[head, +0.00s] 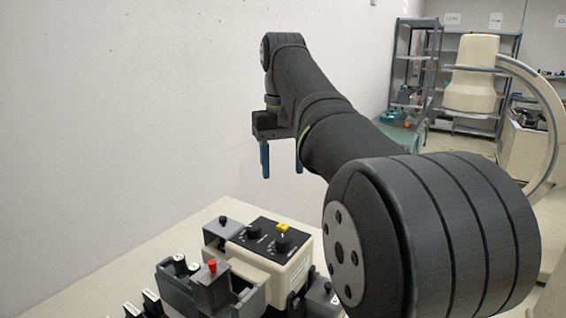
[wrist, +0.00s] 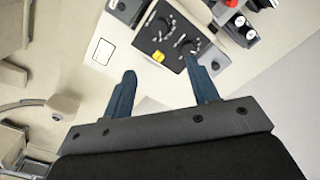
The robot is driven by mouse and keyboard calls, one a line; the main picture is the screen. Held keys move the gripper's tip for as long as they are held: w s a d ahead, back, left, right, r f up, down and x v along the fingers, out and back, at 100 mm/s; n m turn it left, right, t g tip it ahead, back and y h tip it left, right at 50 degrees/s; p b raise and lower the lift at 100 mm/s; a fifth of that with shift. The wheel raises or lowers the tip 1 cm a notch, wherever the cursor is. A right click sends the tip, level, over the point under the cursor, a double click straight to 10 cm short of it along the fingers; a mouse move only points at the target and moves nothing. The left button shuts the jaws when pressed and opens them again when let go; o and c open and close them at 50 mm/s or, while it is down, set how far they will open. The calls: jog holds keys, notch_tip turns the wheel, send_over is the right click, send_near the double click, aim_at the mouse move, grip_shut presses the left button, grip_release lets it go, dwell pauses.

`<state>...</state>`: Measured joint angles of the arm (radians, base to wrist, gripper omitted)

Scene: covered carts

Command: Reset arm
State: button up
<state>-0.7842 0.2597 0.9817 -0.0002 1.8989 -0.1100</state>
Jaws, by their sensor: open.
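My gripper (head: 281,160) is raised above the far part of the table in the head view, its two blue fingers pointing down and spread apart with nothing between them. In the wrist view my gripper (wrist: 163,88) also shows open and empty. Below it is a cream device with a black control panel (head: 262,240), which has black knobs and a yellow button (head: 282,227). The panel also appears beyond the fingers in the wrist view (wrist: 167,35). My fingers look apart from the device. My own arm hides part of the device's right side and the table.
A grey holder (head: 180,290) with a red-topped part (head: 212,265) stands in front of the device. Small black and white pieces (head: 150,300) are at the lower left. A white wall (head: 120,110) runs along the left. Shelves (head: 480,90) and a cream C-shaped machine (head: 472,75) stand behind at right.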

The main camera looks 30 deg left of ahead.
aim_at(283, 238)
jog(key=shift+f, duration=0.1)
notch_tip(283, 238, down, 17)
jog(key=shift+f, duration=0.2)
dwell(0.6)
notch_tip(283, 238, up, 18)
notch_tip(283, 238, down, 18)
jog(key=shift+r, duration=0.25)
jog(key=shift+f+n, duration=0.3)
jog(key=n, duration=0.4)
jog(key=shift+r+n, duration=0.1)
jog(key=shift+n, duration=0.3)
jog(key=n, duration=0.4)
jog(key=shift+n, duration=0.3)
jog(key=shift+r, duration=2.15)
